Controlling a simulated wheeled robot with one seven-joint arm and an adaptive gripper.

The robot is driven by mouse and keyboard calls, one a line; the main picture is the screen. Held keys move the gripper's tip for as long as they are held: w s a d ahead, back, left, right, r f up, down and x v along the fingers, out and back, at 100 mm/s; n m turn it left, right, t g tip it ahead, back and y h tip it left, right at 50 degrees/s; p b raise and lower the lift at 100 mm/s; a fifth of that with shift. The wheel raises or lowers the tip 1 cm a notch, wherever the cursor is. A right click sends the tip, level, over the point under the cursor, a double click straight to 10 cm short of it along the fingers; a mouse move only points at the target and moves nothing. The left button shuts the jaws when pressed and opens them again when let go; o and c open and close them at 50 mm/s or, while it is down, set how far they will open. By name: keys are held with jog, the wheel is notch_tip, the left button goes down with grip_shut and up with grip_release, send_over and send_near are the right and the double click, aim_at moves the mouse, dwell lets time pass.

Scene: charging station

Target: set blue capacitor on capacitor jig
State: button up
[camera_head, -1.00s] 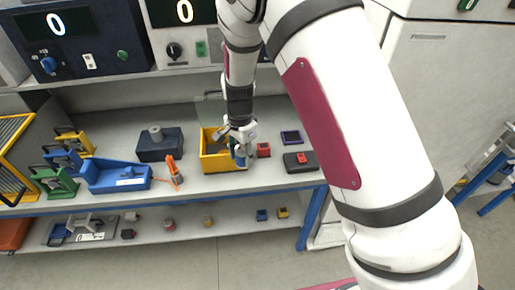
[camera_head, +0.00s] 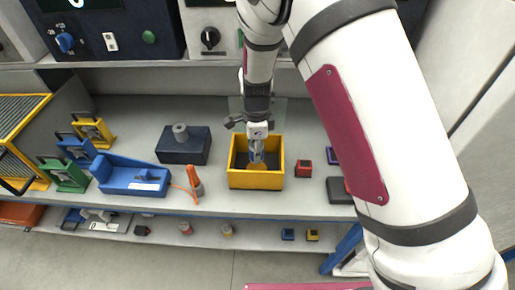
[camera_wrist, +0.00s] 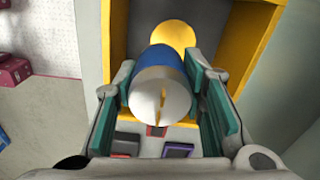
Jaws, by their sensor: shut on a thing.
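The blue capacitor (camera_wrist: 165,62), a short cylinder with a blue band and a pale end, is between the fingers of my gripper (camera_wrist: 165,105), which is shut on it. In the head view my gripper (camera_head: 257,152) is over the yellow bin (camera_head: 256,181), its fingers pointing down into the opening. A round yellow piece (camera_wrist: 173,35) shows just beyond the blue band; I cannot tell whether it is separate. A dark block with a grey post (camera_head: 180,133) stands left of the bin; I cannot tell whether it is the capacitor jig.
A blue tray (camera_head: 125,187) and an orange-handled tool (camera_head: 193,178) are left of the bin. A red block (camera_head: 304,169) is close on its right, near a dark box (camera_head: 340,196). Several small parts lie on the lower shelf (camera_head: 262,232).

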jog(key=shift+w+f+b, duration=0.25)
jog(key=shift+w+f, duration=0.1)
jog(key=shift+w, duration=0.2)
jog(key=shift+w+f+b, duration=0.2)
jog(key=shift+w+f, duration=0.15)
jog(key=shift+w, duration=0.2)
jog(key=shift+f+b, duration=0.8)
jog(key=shift+f, duration=2.45)
jog(key=o, duration=1.3)
jog(key=shift+r, duration=0.1)
